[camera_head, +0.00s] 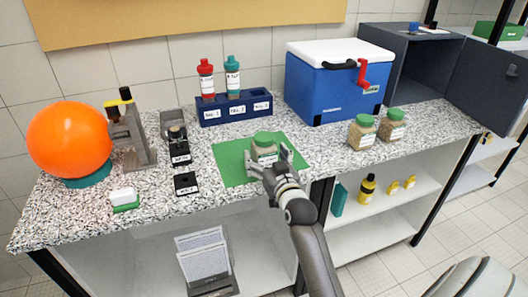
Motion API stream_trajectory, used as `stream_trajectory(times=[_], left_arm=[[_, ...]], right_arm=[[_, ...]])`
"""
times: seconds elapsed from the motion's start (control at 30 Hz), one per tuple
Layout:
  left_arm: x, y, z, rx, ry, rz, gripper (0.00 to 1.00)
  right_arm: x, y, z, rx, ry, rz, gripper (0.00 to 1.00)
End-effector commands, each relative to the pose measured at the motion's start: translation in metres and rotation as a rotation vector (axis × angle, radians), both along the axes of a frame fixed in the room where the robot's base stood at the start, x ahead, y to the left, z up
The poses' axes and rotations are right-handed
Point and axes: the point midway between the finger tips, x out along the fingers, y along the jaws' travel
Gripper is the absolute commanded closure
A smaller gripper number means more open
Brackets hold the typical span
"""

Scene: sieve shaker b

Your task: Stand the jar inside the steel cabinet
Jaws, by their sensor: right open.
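A jar (264,152) with a green lid and pale brown contents stands upright on a green mat (232,172) in the middle of the counter. My right gripper (268,160) is open at the near side of this jar, with its fingers beside the jar's lower part. Whether the fingers touch it I cannot tell. The dark grey steel cabinet (373,32) stands at the back right with its door (490,88) swung open to the right. Its visible inside looks empty. Two similar green-lidded jars, one on the left (361,134) and one on the right (392,127), stand in front of the cabinet. My left gripper is out of view.
A blue cooler (325,92) with a white lid stands between the mat and the cabinet. A dark blue rack (215,112) holds a red-capped and a teal-capped bottle. An orange ball (69,140) and small instruments occupy the left. Lower shelves hold yellow bottles (367,189).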

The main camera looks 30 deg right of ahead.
Motion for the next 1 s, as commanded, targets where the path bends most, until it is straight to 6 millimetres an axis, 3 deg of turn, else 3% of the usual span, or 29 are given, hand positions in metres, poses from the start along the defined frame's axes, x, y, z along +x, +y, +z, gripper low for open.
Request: stream_trajectory(times=[0.13,0.4,0.9,1.0], left_arm=[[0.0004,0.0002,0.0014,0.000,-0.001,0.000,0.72],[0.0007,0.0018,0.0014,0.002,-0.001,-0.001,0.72],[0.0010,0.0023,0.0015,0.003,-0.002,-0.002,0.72],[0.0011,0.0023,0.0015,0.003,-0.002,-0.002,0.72]], right_arm=[[0.0133,-0.0027,0.0003,0.001,-0.001,0.000,0.16],[0.0147,-0.0030,-0.0003,0.001,0.000,0.001,0.17],[0.0146,-0.0030,0.0018,0.000,-0.005,0.000,0.82],[0.0146,-0.0029,0.0018,0.000,-0.005,0.000,0.85]])
